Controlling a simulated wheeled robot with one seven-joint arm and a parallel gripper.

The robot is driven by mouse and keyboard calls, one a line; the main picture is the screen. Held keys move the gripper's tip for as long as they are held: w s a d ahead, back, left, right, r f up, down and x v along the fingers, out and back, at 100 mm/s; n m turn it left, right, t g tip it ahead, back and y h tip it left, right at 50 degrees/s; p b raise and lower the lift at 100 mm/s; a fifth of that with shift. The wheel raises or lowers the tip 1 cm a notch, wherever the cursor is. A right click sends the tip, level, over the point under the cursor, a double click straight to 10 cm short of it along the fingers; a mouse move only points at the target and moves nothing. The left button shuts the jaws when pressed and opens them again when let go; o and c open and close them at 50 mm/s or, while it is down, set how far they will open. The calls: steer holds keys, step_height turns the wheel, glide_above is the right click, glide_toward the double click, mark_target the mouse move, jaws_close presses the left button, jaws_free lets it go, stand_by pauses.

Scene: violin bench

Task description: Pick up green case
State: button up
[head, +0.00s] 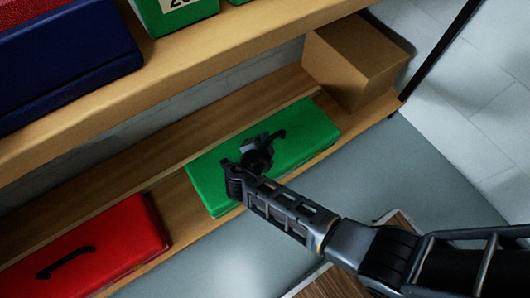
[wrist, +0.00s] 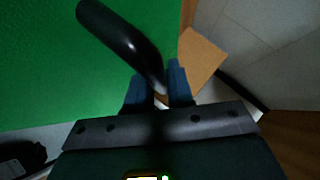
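The green case (head: 309,144) lies flat on the lower wooden shelf in the head view, with a black handle (head: 277,136) on its upper face. In the wrist view the green face (wrist: 50,75) fills the upper left, and the black curved handle (wrist: 122,38) runs down between my fingers. My gripper (head: 256,153) is over the middle of the case. In the wrist view its two dark blue fingers (wrist: 160,88) are close together, with the handle's near end between them, and they look shut on it. The exact contact is dark and partly hidden.
A red case (head: 110,245) lies to the left on the same shelf. A brown cardboard box (head: 352,65) stands close to the green case's far right end. The upper shelf (head: 190,65) holds a blue case (head: 65,60) and another green case (head: 175,14). A dark post (head: 437,50) stands at the right.

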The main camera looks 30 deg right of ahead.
jaws_close()
steer(key=shift+s+f, duration=0.1)
stand_by(0.9)
